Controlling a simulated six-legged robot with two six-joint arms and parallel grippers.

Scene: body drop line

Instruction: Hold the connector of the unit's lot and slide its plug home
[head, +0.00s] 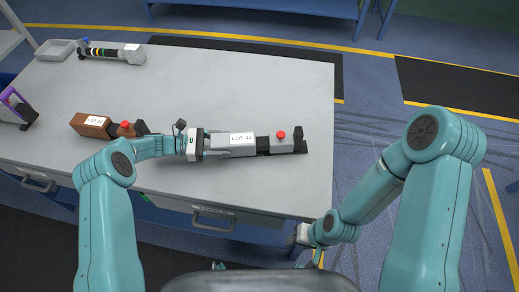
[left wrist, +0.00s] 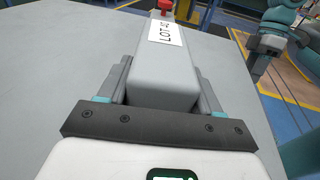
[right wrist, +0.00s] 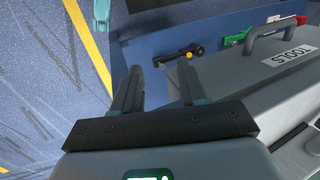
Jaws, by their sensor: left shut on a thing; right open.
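A grey connector (head: 235,145) with a white LOT label, its number too small to read surely, lies along the table. Its right end meets a black piece (head: 264,144) with a red button (head: 281,134) and a dark upright end. My left gripper (head: 203,144) is shut on the grey connector's left end; the left wrist view shows the grey body (left wrist: 165,78) between the fingers. A brown connector (head: 90,125) with a LOT label and a red button lies left of it, partly behind my left arm. My right gripper (right wrist: 158,85) is open and empty, low beside the table's front right corner.
A grey connector with coloured bands (head: 112,53) and a grey tray (head: 55,49) stand at the back left. A purple-handled thing (head: 14,104) is at the left edge. The table's back right is clear.

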